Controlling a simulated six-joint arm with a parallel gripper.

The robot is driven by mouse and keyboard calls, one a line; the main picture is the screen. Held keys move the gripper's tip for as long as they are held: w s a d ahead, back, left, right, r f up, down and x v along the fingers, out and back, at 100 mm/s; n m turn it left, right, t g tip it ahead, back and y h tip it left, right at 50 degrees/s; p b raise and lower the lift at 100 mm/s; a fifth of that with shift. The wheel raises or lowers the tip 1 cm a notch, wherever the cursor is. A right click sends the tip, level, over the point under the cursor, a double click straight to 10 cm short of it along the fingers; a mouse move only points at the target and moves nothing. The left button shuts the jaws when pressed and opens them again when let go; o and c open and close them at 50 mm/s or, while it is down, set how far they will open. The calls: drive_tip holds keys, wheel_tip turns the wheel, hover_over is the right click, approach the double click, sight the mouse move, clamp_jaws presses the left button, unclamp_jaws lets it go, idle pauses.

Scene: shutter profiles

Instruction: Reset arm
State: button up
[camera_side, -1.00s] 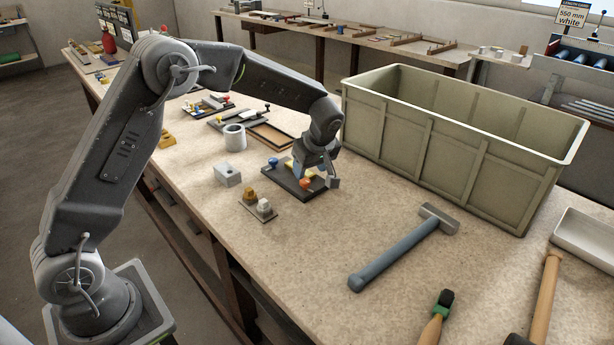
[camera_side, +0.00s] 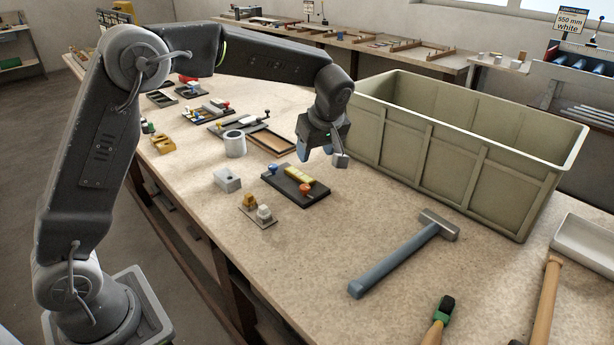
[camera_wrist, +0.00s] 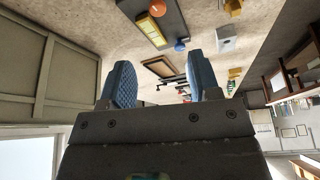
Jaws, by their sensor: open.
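My gripper (camera_side: 322,157) is open and empty, held in the air above the bench (camera_side: 230,280). Its two blue-padded fingers show apart in the wrist view (camera_wrist: 160,85), with nothing between them. Below it in the side view lies a dark board (camera_side: 308,196) with a yellow block (camera_side: 298,174), an orange knob (camera_side: 306,188) and a blue knob (camera_side: 272,168). The same board shows at the top of the wrist view, with its yellow block (camera_wrist: 150,30), apart from the fingers.
A large olive crate (camera_side: 440,145) stands right of my gripper, close by. A grey block (camera_side: 228,179), a small board with pegs (camera_side: 258,215) and a grey cylinder (camera_side: 235,144) lie to the left. A hammer (camera_side: 405,255) lies in front.

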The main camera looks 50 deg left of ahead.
drive_tip(key=s+d+r+m+t+h, duration=0.1)
drive_tip(key=s+r+m, duration=0.3)
drive_tip(key=s+r, duration=0.3)
drive_tip(key=s+d+m+t+h, duration=0.1)
drive_tip(key=s+m, duration=0.4)
drive_tip(key=s, duration=0.6)
drive_tip(key=s+d+m+t+h, duration=0.2)
drive_tip(key=s+m, duration=0.4)
drive_tip(key=s, duration=0.5)
drive_tip(key=shift+s+f+t, duration=0.25)
drive_tip(key=shift+f+t, duration=0.05)
drive_tip(key=shift+f, duration=0.15)
